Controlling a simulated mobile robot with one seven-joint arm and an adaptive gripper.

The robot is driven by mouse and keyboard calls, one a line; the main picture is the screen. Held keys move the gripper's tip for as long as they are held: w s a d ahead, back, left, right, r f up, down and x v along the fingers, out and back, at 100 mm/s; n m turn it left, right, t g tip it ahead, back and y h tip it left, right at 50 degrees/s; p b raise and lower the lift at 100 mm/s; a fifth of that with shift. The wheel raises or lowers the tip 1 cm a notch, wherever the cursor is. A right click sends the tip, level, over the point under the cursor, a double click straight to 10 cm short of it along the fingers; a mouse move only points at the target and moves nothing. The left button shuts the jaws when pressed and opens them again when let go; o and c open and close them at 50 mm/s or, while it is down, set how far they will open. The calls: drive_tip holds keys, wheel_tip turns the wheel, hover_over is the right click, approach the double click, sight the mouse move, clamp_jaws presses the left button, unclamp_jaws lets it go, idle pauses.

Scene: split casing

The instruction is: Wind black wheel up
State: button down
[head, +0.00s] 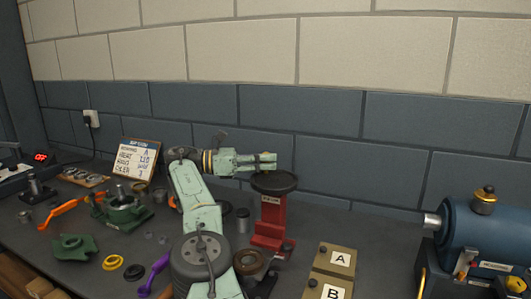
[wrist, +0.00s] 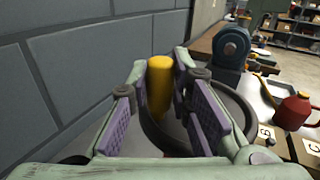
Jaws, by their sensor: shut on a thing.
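The black wheel (head: 274,184) lies flat on top of a red stand (head: 270,220) on the bench. In the wrist view its dark rim (wrist: 243,106) curves around and below my fingers. A yellow upright handle (wrist: 160,80) stands at the wheel's rim. My gripper (head: 272,161) is just above the wheel, reaching in level from the left. In the wrist view my gripper (wrist: 161,72) has the yellow handle between its two purple-padded fingers and is shut on it. The handle is hidden by the fingers in the head view.
Boxes marked A (head: 340,259) and B (head: 333,291) stand right of the red stand. A blue motor (head: 485,240) is at far right. Green casing parts (head: 74,247), an orange tool (head: 66,207) and a purple tool (head: 154,275) lie left. The wall is close behind.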

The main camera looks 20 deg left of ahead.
drive_tip(key=shift+s+f, duration=0.1)
drive_tip(key=shift+f, duration=0.05)
drive_tip(key=c, duration=1.5)
unclamp_jaws()
drive_tip(key=shift+o, duration=0.2)
drive_tip(key=b, duration=0.4)
drive_tip(key=shift+f+y, duration=0.2)
drive_tip(key=shift+y, duration=0.1)
drive_tip(key=n+t+b, duration=0.1)
drive_tip(key=b, duration=0.3)
drive_tip(key=shift+a, duration=0.15)
drive_tip(key=t+b, duration=0.1)
drive_tip(key=b, duration=0.2)
drive_tip(key=shift+s+y, duration=0.1)
drive_tip(key=shift+y, duration=0.2)
